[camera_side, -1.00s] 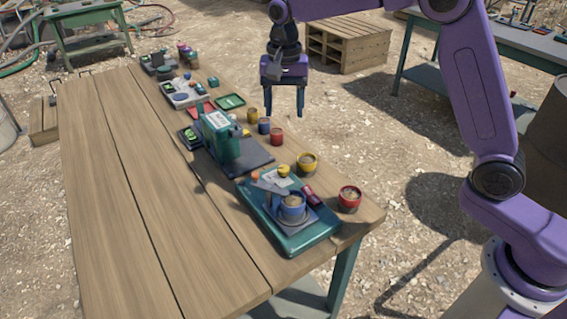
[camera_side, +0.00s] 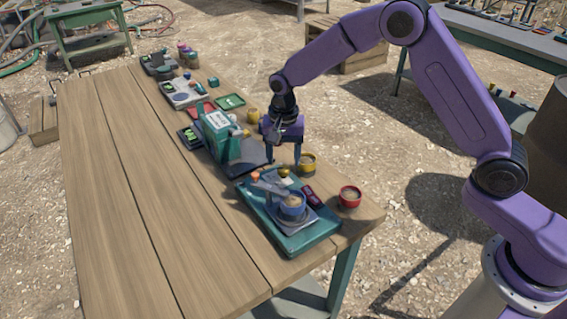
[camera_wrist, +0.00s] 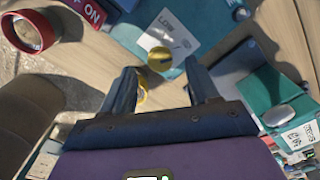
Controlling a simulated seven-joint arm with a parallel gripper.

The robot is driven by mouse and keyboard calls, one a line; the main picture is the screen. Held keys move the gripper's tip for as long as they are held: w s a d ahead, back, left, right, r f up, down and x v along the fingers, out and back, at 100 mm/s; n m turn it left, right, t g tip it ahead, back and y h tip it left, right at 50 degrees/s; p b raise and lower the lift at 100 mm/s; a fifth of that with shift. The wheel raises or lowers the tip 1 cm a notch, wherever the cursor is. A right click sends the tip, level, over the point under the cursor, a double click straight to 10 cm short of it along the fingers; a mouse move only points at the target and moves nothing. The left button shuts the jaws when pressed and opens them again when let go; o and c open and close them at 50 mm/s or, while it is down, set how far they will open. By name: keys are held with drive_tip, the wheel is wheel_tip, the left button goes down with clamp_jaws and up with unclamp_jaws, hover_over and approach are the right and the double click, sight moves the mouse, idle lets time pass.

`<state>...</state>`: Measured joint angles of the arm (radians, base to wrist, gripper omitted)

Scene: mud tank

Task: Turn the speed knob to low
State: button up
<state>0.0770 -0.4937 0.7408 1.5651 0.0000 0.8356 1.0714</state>
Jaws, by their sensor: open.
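The yellow speed knob (camera_wrist: 160,58) sits on the teal mixer base (camera_wrist: 208,22), beside a white label plate (camera_wrist: 175,24) marked LOW. The knob also shows in the side view (camera_side: 284,173). My gripper (camera_side: 284,163) is open, pointing down above the back edge of the base. In the wrist view my gripper's fingertips (camera_wrist: 161,70) lie left and right of the knob, apart from it; their exact height above it is hard to tell. Which way the knob points is unclear.
A blue cup (camera_side: 292,205) stands on the base near a red ON switch (camera_side: 310,195). A yellow cup (camera_side: 307,158) is close to my right finger. The wooden tabletop (camera_side: 150,190) is clear at left.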

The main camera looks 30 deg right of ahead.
sight(284, 172)
drive_tip(key=shift+f, duration=1.45)
drive_tip(key=c, duration=1)
drive_tip(key=shift+c, duration=0.2)
drive_tip(key=shift+n, duration=0.3)
drive_tip(key=n, duration=1.1)
drive_tip(key=shift+r, duration=0.1)
